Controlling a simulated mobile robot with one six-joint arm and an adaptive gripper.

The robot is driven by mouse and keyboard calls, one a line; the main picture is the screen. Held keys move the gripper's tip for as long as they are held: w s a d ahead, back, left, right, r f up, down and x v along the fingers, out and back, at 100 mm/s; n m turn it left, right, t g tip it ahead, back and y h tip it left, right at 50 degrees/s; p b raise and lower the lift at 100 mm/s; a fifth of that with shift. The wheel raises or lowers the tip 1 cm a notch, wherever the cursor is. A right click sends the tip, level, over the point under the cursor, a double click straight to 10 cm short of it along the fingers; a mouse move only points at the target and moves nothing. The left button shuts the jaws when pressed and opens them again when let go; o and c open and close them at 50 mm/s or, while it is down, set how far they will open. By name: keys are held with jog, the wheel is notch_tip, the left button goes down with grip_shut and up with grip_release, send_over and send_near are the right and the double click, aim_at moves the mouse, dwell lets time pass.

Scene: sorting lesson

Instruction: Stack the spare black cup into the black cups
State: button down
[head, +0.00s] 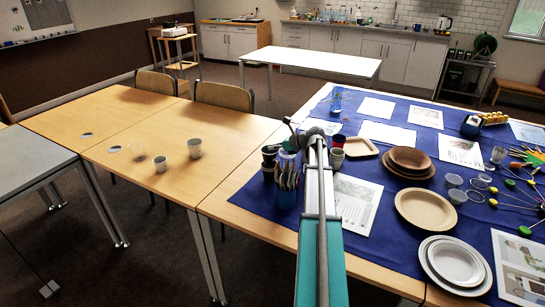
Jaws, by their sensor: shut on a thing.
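Black cups (269,152) stand at the left edge of the blue cloth, just left of my arm. They look stacked, but the cluster is small and partly crowded by other things. My gripper (308,143) is at the far end of my arm, over the left part of the cloth, close to the right of the black cups. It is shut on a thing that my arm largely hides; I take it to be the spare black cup. I cannot tell its tilt or whether it touches the stack.
A blue pot of cutlery (287,190) stands in front of the black cups. A grey cup (336,158) and a dark red cup (338,141) stand right of my arm. Wooden bowls (410,158) and plates (425,209) lie further right. The left table (135,145) is mostly clear.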

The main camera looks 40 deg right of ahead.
aim_at(273, 156)
jog(key=shift+f, duration=0.1)
jog(key=shift+f+b, duration=1.8)
jog(key=shift+b, duration=0.1)
jog(key=shift+f+b, duration=0.3)
jog(key=shift+b, duration=0.05)
jog(key=c, duration=0.8)
grip_release()
jog(key=shift+r, duration=0.15)
jog(key=shift+r+p, duration=0.35)
jog(key=shift+p, duration=0.2)
jog(key=p+v, duration=0.4)
jog(key=v, duration=0.8)
jog(key=shift+f, duration=0.15)
jog(key=shift+p, duration=0.35)
